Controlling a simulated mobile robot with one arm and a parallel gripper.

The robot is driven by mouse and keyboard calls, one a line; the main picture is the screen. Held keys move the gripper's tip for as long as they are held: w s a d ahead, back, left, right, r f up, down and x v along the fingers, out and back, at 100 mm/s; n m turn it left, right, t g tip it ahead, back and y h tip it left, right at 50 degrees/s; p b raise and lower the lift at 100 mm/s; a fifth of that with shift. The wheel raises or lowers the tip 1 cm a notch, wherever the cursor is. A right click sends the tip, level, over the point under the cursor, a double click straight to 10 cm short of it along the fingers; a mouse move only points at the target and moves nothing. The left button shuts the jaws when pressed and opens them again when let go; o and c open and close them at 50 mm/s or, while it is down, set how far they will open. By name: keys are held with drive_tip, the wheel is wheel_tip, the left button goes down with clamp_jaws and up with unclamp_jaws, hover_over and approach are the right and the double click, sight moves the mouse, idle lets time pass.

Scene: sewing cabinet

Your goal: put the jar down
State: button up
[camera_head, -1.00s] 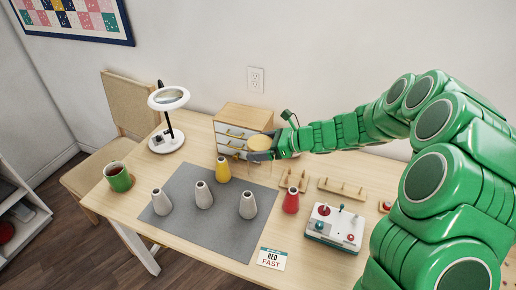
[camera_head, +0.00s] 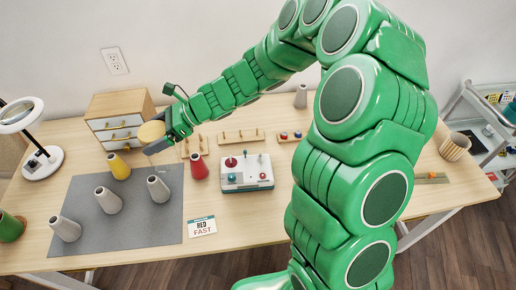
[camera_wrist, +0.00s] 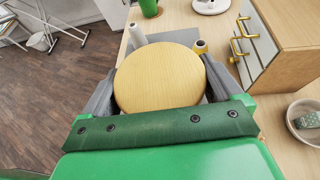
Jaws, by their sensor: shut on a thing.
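My gripper (camera_head: 162,144) is shut on the jar, with one finger on each side of it. The jar shows mainly as a round, pale wooden lid (camera_head: 151,131), held in front of the small drawer cabinet's right side, near the mat's far edge. In the wrist view the same lid (camera_wrist: 160,78) fills the space between the two grey fingers. The jar's body below the lid is hidden or too faint to make out. I cannot tell its exact height above the table.
The grey mat (camera_head: 85,232) holds several grey cones and a yellow cone (camera_head: 119,166). A red cone (camera_head: 199,167), a control box (camera_head: 246,173) and pegged racks (camera_head: 240,137) stand to the right. The drawer cabinet (camera_head: 121,121) is close behind. Bare table lies around the card (camera_head: 202,226).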

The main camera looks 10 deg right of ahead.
drive_tip(key=s+d+m+t, duration=0.2)
drive_tip(key=d, duration=1.3)
drive_tip(key=s+d+m+t, duration=0.2)
drive_tip(key=d+t, duration=0.1)
drive_tip(key=d, duration=1.2)
drive_tip(key=s+d+m+t+h, duration=0.1)
drive_tip(key=s+d+t, duration=0.1)
drive_tip(key=s+d, duration=0.6)
drive_tip(key=w+d+f, duration=0.2)
drive_tip(key=w+f, duration=1.1)
drive_tip(key=w, duration=0.2)
drive_tip(key=shift+w, duration=0.15)
drive_tip(key=o, duration=1.3)
drive_tip(key=shift+o, duration=0.2)
